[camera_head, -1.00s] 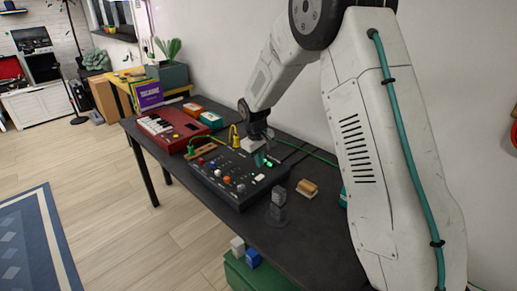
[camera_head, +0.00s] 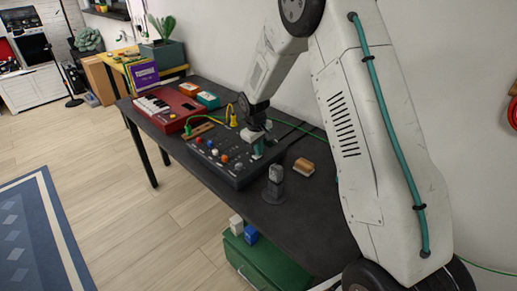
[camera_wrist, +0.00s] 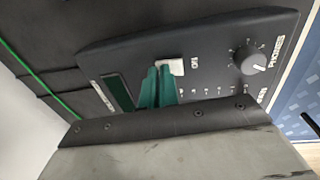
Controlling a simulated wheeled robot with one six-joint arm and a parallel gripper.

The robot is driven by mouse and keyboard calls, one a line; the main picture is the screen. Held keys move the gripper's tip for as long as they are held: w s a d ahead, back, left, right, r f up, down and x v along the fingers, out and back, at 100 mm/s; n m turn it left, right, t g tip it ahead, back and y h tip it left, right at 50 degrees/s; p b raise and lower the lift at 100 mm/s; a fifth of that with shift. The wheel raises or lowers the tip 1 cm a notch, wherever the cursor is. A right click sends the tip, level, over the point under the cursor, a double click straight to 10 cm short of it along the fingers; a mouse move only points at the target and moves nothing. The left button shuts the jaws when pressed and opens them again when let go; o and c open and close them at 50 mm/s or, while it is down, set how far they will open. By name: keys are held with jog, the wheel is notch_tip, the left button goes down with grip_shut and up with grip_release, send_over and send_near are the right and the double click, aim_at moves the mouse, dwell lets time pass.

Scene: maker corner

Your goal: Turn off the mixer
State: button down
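The mixer (camera_head: 238,180) is a black box with coloured knobs on the dark table in the head view. In the wrist view, the mixer's panel (camera_wrist: 210,50) fills much of the picture. A dark green display (camera_wrist: 118,92) lies left of the fingers and looks unlit. In the head view, my gripper (camera_head: 257,152) is over the mixer's right end.
A red keyboard (camera_head: 165,108) stands behind the mixer, with yellow and green cables between. A dark grey stand (camera_head: 274,184) and a small wooden block (camera_head: 303,167) are right of the mixer. A green cabinet (camera_head: 262,262) is below the table's front edge.

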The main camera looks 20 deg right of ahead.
aim_at(255, 157)
jog(key=shift+s+f, duration=0.2)
jog(key=shift+f, duration=0.15)
jog(key=shift+s+a, duration=0.35)
jog(key=shift+a, duration=0.5)
jog(key=shift+r, duration=0.1)
notch_tip(255, 157, up, 14)
jog(key=a, duration=0.1)
jog(key=shift+s+a+r, duration=0.15)
jog(key=shift+a, duration=0.1)
jog(key=shift+w+d+r, duration=0.15)
jog(key=shift+w+d, duration=0.15)
jog(key=shift+d, duration=0.4)
